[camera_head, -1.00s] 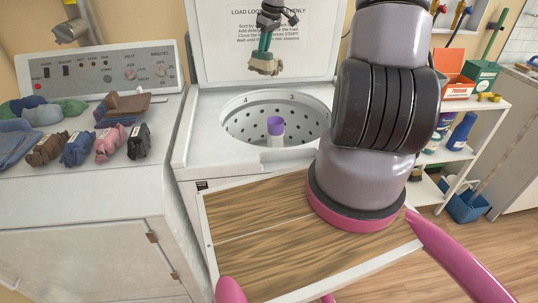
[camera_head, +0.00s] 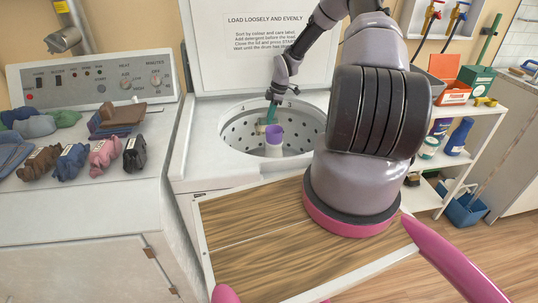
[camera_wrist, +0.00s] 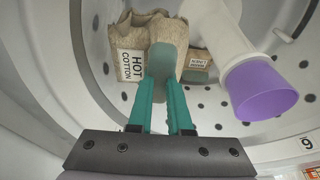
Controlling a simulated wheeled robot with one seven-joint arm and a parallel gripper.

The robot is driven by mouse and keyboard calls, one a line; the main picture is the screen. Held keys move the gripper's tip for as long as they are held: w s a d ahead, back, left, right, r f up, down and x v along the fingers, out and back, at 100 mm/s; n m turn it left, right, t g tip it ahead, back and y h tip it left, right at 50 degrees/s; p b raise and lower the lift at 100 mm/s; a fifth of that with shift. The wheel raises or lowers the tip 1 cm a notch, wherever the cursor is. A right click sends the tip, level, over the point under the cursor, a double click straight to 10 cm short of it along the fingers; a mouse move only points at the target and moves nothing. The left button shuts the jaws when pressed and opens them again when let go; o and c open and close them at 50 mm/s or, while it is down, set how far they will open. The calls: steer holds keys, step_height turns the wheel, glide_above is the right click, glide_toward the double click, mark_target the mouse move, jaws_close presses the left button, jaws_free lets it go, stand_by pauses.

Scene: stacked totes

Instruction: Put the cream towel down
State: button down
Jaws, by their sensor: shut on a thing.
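The cream towel (camera_wrist: 128,45), a bunched beige cloth with a white HOT COTTON label, is between the teal fingers of my gripper (camera_wrist: 166,75) in the wrist view. My gripper is shut on it. In the head view my gripper (camera_head: 270,120) reaches down into the open drum (camera_head: 238,125) of the top-loading washer (camera_head: 190,150), left of the purple-topped agitator (camera_head: 274,134). The towel is mostly hidden there. In the wrist view the purple agitator cap (camera_wrist: 262,103) is to the right of the towel. I cannot tell whether the towel touches the drum floor.
Another tan labelled cloth (camera_wrist: 200,58) lies in the drum beyond the towel. The raised lid (camera_head: 235,60) stands behind the opening. Several folded cloths, including a pink one (camera_head: 104,157), lie on the left machine (camera_head: 60,210). A shelf of bottles (camera_head: 480,120) is at right.

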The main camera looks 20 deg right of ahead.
step_height(320, 180, down, 15)
stand_by(0.4)
steer(key=shift+f, duration=0.1)
steer(key=shift+f, duration=0.6)
steer(key=c, duration=0.8)
jaws_free()
steer(key=shift+c, duration=0.2)
steer(key=shift+r, duration=0.15)
